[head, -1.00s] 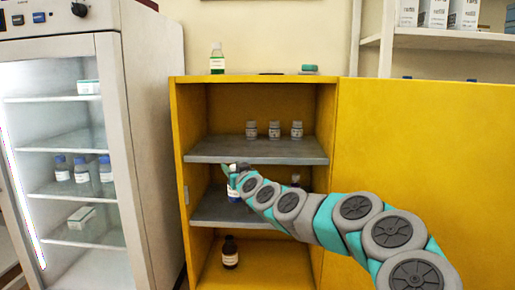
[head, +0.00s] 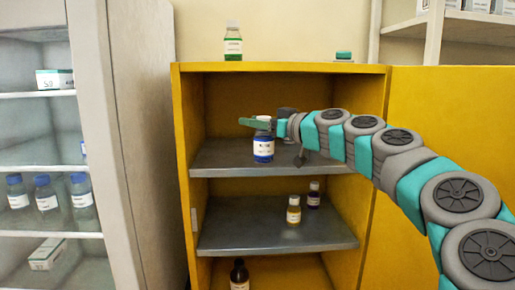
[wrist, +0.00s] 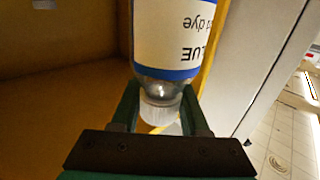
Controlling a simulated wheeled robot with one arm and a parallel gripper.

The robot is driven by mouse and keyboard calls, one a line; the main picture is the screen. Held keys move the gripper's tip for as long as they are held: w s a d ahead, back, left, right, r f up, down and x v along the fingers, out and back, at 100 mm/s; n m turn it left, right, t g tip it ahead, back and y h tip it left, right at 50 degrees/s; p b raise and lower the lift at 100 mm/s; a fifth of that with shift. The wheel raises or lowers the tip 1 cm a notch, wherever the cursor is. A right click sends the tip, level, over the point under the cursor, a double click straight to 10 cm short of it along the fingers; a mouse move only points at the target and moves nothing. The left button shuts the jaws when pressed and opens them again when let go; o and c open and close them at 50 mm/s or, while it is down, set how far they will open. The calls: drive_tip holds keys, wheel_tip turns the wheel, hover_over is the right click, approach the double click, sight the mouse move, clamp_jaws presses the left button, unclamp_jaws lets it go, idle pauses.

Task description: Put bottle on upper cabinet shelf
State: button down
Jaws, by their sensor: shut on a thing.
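The bottle (head: 263,148) has a blue body and a white label. It is upright over the front left part of the upper cabinet shelf (head: 220,158). I cannot tell whether its base touches the shelf. My gripper (head: 262,122) is shut on the bottle's cap from the right side. In the wrist view the bottle (wrist: 175,35) shows upside down, with its label reading "BLUE" and "dye". There the fingers of my gripper (wrist: 160,108) lie on both sides of the white cap. My arm hides the right part of the upper shelf.
The lower shelf (head: 240,235) holds a yellow bottle (head: 293,209) and a dark purple one (head: 313,194). A brown bottle (head: 239,275) stands at the cabinet's bottom. A green bottle (head: 233,42) stands on top. The open yellow door (head: 450,130) is at right, a glass-front fridge (head: 120,130) at left.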

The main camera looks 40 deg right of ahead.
drive_tip(key=w+d+f, duration=0.2)
drive_tip(key=w+d, duration=0.1)
drive_tip(key=w, duration=0.4)
drive_tip(key=w+d+f+p, duration=0.1)
drive_tip(key=w+d+f, duration=0.1)
drive_tip(key=w+d, duration=0.2)
drive_tip(key=shift+w+d+f, duration=0.3)
drive_tip(key=shift+w+f, duration=0.05)
drive_tip(key=shift+w, duration=1.25)
drive_tip(key=shift+f, duration=0.15)
drive_tip(key=shift+c, duration=2)
unclamp_jaws()
drive_tip(key=s+d, duration=0.2)
drive_tip(key=s, duration=0.9)
drive_tip(key=shift+s+d+b, duration=0.15)
drive_tip(key=shift+s+b, duration=0.25)
drive_tip(key=shift+b, duration=0.05)
